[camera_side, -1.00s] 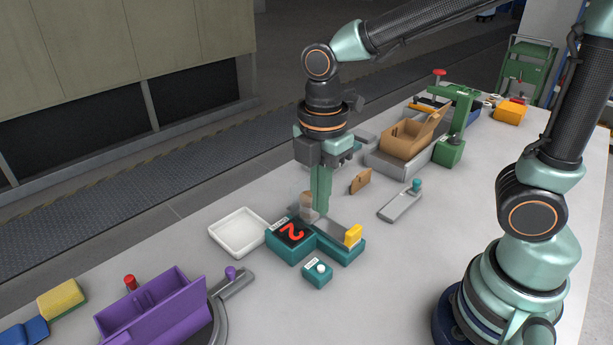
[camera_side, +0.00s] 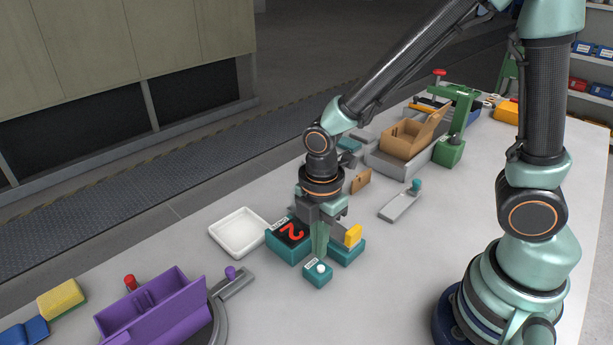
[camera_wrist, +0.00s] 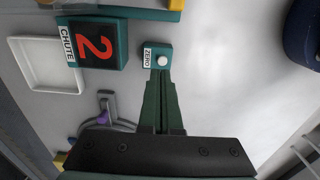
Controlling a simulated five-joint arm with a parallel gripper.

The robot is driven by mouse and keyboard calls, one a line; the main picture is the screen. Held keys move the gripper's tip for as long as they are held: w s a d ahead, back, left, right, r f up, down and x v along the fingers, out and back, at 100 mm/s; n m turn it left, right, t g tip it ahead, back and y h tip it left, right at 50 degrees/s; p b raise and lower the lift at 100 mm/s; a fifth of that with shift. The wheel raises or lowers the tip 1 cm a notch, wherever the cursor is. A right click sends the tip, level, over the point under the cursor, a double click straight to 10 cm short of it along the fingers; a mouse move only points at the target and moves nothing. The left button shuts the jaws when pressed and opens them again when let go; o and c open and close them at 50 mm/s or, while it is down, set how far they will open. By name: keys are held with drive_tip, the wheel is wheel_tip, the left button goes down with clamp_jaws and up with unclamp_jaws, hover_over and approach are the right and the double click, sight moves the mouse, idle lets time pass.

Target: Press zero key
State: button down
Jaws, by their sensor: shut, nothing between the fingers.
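The zero key is a small teal box (camera_side: 317,280) with a white round button (camera_side: 321,268) and a label on its left edge. In the wrist view the label reads ZERO, and the white button (camera_wrist: 163,61) shows uncovered just past the fingertips. My gripper (camera_side: 319,257) is shut and empty, pointing down just behind the button in the side view. In the wrist view my gripper's tips (camera_wrist: 159,72) line up with the box's near edge; whether they touch it I cannot tell. The teal display unit (camera_side: 288,240) marked CHUTE shows a red 2.
A white tray (camera_side: 238,233) lies left of the display unit. A yellow block (camera_side: 353,236) stands on the unit's right part, close to my gripper. A purple bin (camera_side: 155,310) stands at front left. The table right of the key is clear.

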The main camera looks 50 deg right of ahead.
sight(319, 268)
drive_tip(key=shift+f, duration=1.75)
drive_tip(key=shift+s+f, duration=0.1)
drive_tip(key=shift+f, duration=0.9)
wheel_tip(319, 268, up, 15)
drive_tip(key=w, duration=0.1)
